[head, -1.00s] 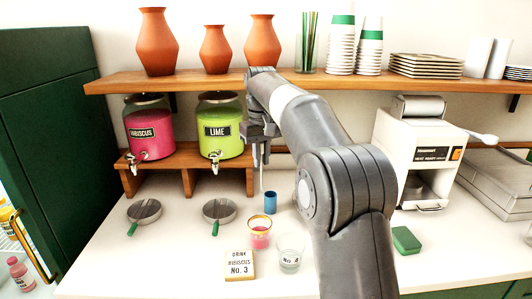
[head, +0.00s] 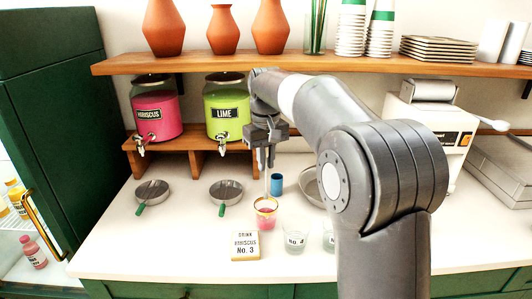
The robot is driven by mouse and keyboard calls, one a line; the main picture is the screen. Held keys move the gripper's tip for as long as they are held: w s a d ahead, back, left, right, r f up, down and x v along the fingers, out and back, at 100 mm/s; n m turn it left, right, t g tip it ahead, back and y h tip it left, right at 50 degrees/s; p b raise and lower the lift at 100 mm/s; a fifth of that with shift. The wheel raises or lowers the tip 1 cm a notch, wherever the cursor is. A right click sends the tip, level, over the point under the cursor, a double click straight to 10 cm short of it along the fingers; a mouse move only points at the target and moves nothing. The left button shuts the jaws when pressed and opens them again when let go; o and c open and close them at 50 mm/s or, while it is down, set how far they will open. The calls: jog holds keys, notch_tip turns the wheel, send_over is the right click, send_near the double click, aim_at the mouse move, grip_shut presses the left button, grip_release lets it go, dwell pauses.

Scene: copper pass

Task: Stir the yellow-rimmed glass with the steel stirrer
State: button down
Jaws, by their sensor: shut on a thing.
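The yellow-rimmed glass (head: 265,220) holds pink drink and stands on the white counter right behind a card reading "Drink Hibiscus No. 3" (head: 245,246). My gripper (head: 265,163) is above it, pointing down and shut on the steel stirrer (head: 267,182). The stirrer hangs upright as a thin rod, its lower end at the glass's rim in the picture. I cannot tell whether the tip is inside the glass or just above it.
A blue cup (head: 277,184) stands close behind the glass. A clear numbered glass (head: 295,241) and another (head: 329,238) stand to its right. The wooden shelf (head: 230,63) hangs above.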

aim_at(266, 193)
jog(key=shift+f, duration=4.65)
jog(key=shift+a, duration=0.1)
